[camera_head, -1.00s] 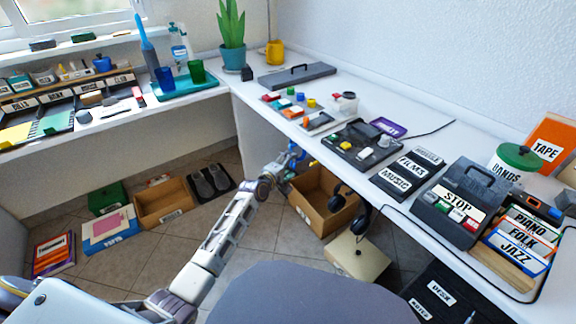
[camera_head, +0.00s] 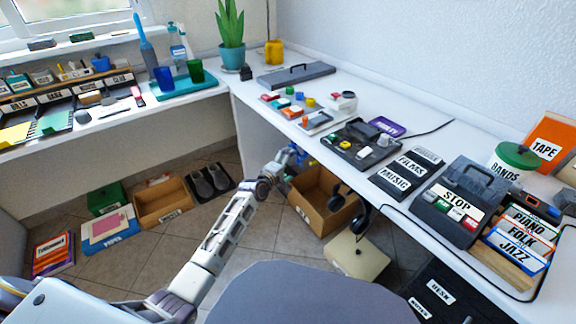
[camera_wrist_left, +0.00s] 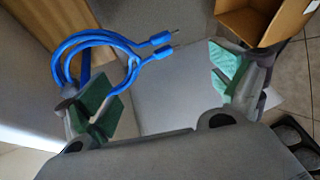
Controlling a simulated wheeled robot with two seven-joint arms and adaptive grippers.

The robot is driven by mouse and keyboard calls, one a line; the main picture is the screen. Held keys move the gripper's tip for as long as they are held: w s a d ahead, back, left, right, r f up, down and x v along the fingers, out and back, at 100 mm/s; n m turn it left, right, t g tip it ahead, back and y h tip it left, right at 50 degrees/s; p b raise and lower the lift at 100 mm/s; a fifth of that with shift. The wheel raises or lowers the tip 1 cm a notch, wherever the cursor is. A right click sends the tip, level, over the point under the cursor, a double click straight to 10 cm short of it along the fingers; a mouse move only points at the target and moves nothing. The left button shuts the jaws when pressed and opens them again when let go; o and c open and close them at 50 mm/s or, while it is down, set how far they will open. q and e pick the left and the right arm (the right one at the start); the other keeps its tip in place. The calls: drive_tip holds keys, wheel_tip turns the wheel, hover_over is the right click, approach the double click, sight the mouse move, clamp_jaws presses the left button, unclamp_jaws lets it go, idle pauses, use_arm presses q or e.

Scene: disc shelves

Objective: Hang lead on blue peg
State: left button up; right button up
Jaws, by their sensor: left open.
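A blue lead (camera_wrist_left: 62,62), looped in a coil with two plug ends, shows at the upper left of the left wrist view, by the left finger. My left gripper (camera_wrist_left: 167,90) is open, with green pads well apart and nothing gripped between them. The coil lies beside and partly behind the left finger; whether they touch I cannot tell. In the head view my left gripper (camera_head: 289,158) is by the desk's front edge, above the cardboard box, with a small bit of blue beside it. I cannot make out a blue peg for certain. My right gripper is not in view.
An open cardboard box (camera_head: 318,215) stands on the floor below the gripper. Black headphones (camera_head: 362,215) hang near the desk edge to its right. The white desk (camera_head: 345,80) carries several labelled cases. Tiled floor to the left of the arm is partly clear.

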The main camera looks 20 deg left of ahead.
use_arm(q)
drive_tip(key=shift+s, duration=0.15)
drive_tip(key=v, duration=1.1)
drive_tip(key=shift+s, duration=0.35)
idle(0.3)
drive_tip(key=shift+r, duration=0.1)
idle(0.3)
drive_tip(key=s+d+f+m+g, duration=0.2)
drive_tip(key=s+f+m+g, duration=0.15)
drive_tip(key=s, duration=0.25)
drive_tip(key=s+d+f+m+g, duration=0.2)
drive_tip(key=s+f+m, duration=0.1)
drive_tip(key=s+m, duration=0.3)
drive_tip(key=s+a+m+g+y, duration=0.1)
drive_tip(key=s+m, duration=0.3)
drive_tip(key=s, duration=0.5)
drive_tip(key=s+a+m+g+y, duration=0.1)
drive_tip(key=s+m+g+y, duration=0.1)
drive_tip(key=s, duration=0.7)
drive_tip(key=m+g, duration=0.1)
drive_tip(key=g, duration=0.1)
drive_tip(key=shift+s+a+f+m+g+y+p, duration=0.2)
drive_tip(key=shift+a+m+g+y+p, duration=0.15)
drive_tip(key=shift+y+p, duration=0.05)
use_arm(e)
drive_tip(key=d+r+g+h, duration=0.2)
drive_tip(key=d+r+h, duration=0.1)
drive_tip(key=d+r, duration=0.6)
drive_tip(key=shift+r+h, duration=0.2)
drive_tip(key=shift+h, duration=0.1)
